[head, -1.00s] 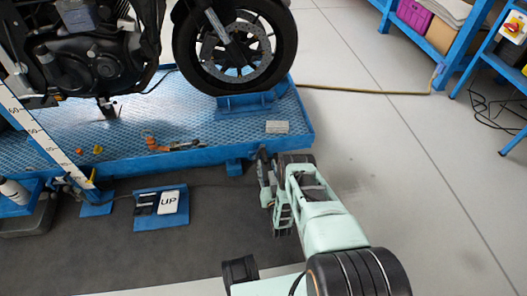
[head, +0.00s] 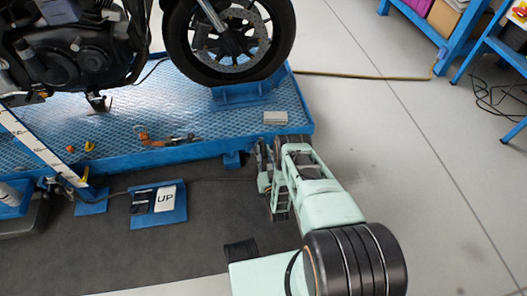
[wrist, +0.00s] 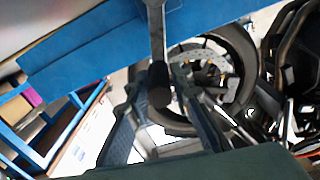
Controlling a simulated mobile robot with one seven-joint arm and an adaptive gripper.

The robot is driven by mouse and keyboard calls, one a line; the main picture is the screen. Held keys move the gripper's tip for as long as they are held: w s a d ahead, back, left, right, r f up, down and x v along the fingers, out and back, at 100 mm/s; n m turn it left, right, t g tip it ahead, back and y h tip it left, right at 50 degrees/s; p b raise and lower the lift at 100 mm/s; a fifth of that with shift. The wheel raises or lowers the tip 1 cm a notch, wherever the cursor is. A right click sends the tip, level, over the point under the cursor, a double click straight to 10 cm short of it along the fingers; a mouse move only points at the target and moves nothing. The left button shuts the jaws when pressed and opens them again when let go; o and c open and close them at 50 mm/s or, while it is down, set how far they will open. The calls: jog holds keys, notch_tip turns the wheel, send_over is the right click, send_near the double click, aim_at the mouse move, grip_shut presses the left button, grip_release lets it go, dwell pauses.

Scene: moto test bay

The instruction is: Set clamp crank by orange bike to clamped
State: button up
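The crank shows in the wrist view as a grey rod with a black grip (wrist: 159,84), hanging below a blue platform edge. The grip lies between the two fingers of my gripper (wrist: 157,92), which are spread with a gap visible at the sides. I cannot tell if either finger touches it. In the head view my gripper (head: 263,160) is just off the front edge of the blue lift platform (head: 215,150), near its right corner, and hides the crank. The motorcycle (head: 75,50) stands on the platform; the parts in view look black, with no orange showing.
A pedal plate marked UP (head: 165,198) lies on the dark mat left of my gripper. Small tools (head: 165,141) lie on the platform. A blue shelf (head: 440,45) stands at the upper right.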

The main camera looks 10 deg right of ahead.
grip_shut()
jog(key=shift+w+d+f+m, duration=0.1)
jog(key=shift+d+f+m, duration=0.3)
jog(key=shift+d, duration=0.25)
jog(key=shift+d+f+m, duration=0.25)
jog(key=shift+d+m, duration=0.15)
jog(key=shift+d, duration=0.2)
jog(key=o, duration=0.5)
grip_release()
jog(key=shift+r, duration=0.1)
notch_tip(320, 180, up, 10)
